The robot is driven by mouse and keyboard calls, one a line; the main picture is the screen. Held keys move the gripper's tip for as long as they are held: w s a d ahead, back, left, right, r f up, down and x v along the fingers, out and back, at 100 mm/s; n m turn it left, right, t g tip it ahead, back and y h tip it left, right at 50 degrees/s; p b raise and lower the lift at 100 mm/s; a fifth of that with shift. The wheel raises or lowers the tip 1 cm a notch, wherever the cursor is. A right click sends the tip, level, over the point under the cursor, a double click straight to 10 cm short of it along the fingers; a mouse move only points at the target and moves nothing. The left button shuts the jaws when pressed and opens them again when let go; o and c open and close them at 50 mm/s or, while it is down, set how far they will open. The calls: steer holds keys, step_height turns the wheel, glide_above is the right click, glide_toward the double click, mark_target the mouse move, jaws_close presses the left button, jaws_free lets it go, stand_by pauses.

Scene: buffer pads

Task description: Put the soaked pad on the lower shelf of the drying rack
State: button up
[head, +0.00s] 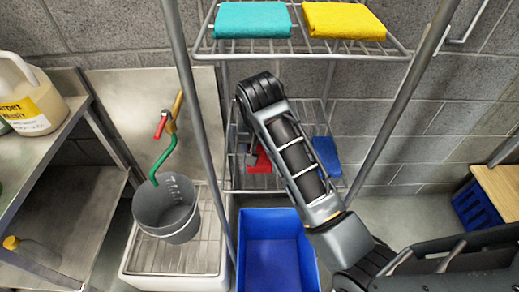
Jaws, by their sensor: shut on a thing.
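The wire drying rack (222,50) stands against the block wall, with an upper and a lower shelf. A red pad (262,168) is at the left of the lower shelf (240,190). My gripper (252,156) is mostly hidden behind my arm; the small part showing is at the red pad, shut on it. I cannot tell whether the pad rests on the wires or is just above them. A blue pad (327,153) lies to the right on the lower shelf. No visible mark shows which pad is soaked.
A teal pad (253,20) and a yellow pad (344,21) lie on the upper shelf. A blue bin (273,222) stands below. A grey bucket (168,212) sits on a draining sink at left. Rack posts (186,80) flank my arm.

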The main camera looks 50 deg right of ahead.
mark_target(259, 152)
steer(key=shift+w+d+f, duration=0.75)
steer(key=shift+w, duration=0.05)
steer(key=shift+f+p, duration=0.35)
steer(key=shift+f, duration=1.6)
steer(key=o, duration=1.1)
steer(key=shift+f, duration=0.1)
steer(key=shift+c, duration=0.2)
steer(key=v, duration=0.6)
steer(key=shift+a+r+b, duration=0.1)
steer(key=shift+r+b, duration=0.25)
steer(key=shift+s+a+r, duration=0.1)
steer(key=shift+s+r, duration=0.1)
steer(key=shift+r, duration=0.35)
